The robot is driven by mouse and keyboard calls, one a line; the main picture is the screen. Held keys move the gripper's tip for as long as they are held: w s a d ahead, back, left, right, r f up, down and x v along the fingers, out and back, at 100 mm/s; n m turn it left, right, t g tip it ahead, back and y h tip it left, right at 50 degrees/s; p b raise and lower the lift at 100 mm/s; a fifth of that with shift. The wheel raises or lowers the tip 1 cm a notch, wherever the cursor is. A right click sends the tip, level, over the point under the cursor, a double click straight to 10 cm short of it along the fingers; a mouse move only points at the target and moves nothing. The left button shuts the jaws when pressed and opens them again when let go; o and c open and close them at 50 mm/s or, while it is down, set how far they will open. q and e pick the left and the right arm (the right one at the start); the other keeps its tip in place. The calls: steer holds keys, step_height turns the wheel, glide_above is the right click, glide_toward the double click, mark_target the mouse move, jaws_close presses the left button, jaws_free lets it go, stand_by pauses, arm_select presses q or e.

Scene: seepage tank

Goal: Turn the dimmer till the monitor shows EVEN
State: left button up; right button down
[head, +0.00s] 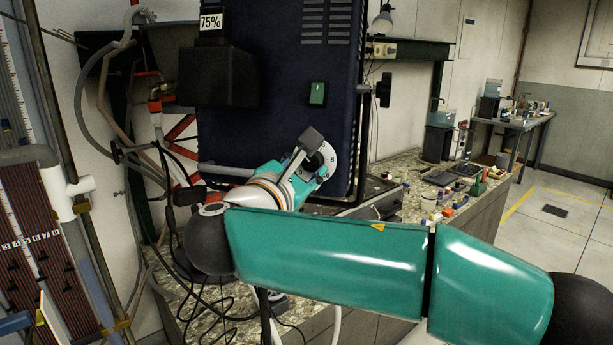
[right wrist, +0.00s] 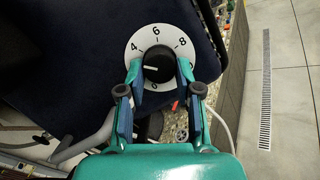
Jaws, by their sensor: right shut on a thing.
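The dimmer is a round white dial (right wrist: 157,38) with black numbers and a black centre knob (right wrist: 159,62). Its 4, 6 and 8 are readable in the right wrist view; the lower left of the scale is partly behind a finger. A white mark on the knob points left, below the 4. The fingers of my right gripper (right wrist: 158,75) are shut on the knob from both sides. In the head view the dial (head: 329,159) is on the dark blue cabinet, partly behind my right gripper (head: 316,158). I see no display reading EVEN. My left gripper is out of view.
The dark blue cabinet (head: 280,80) carries a green switch (head: 317,94) and a black box (head: 217,78) below a 75% sign (head: 210,22). Hoses and cables hang at the left. Small items crowd the speckled bench (head: 408,165) at the right. Floor is free beyond it.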

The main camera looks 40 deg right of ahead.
steer(key=m+g+b, duration=0.1)
steer(key=m, duration=0.3)
steer(key=shift+w+a, duration=0.1)
steer(key=shift+w, duration=0.05)
steer(key=m, duration=0.3)
steer(key=shift+r+g+b, duration=0.1)
steer(key=shift+g+b, duration=0.2)
steer(key=shift+g, duration=0.1)
steer(key=m, duration=0.4)
steer(key=shift+w+r+g+y, duration=0.1)
steer(key=shift+g+y, duration=0.2)
steer(key=shift+r+m+y+b, duration=0.1)
steer(key=shift+m+y+b, duration=0.25)
steer(key=shift+m, duration=1.35)
steer(key=c, duration=0.8)
jaws_free()
steer(key=shift+r, duration=0.15)
